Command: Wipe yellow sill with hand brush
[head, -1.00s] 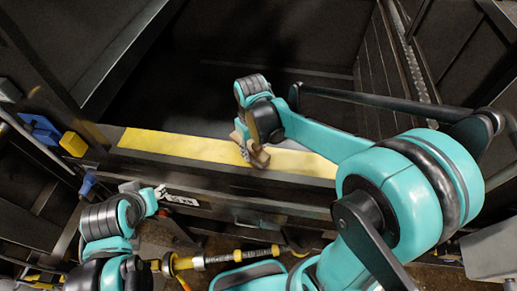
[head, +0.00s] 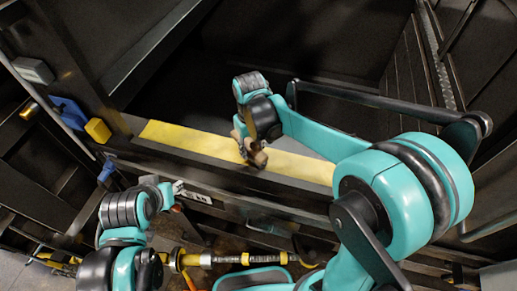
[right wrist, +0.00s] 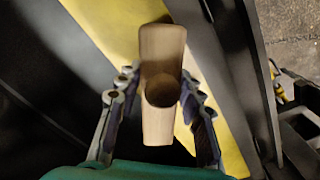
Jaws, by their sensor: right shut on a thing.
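The yellow sill (head: 295,165) is a long flat strip on the dark edge of the compactor, running across the middle of the head view. It also shows in the right wrist view (right wrist: 105,25), behind the brush. My right gripper (head: 250,152) is over the middle of the sill, shut on the wooden hand brush (right wrist: 160,75). The brush's light brown body sits between the two fingers in the right wrist view. Its bristles are hidden, so I cannot tell whether they touch the sill. My left gripper (head: 176,190) is in front of the sill, at lower left; its fingers are too small to read.
The dark compactor opening (head: 330,50) lies behind the sill. Blue and yellow fittings (head: 98,130) are on the frame at left. A yellow and black rod-like part (head: 215,259) lies below, between my arms. A dark beam runs along the sill's front.

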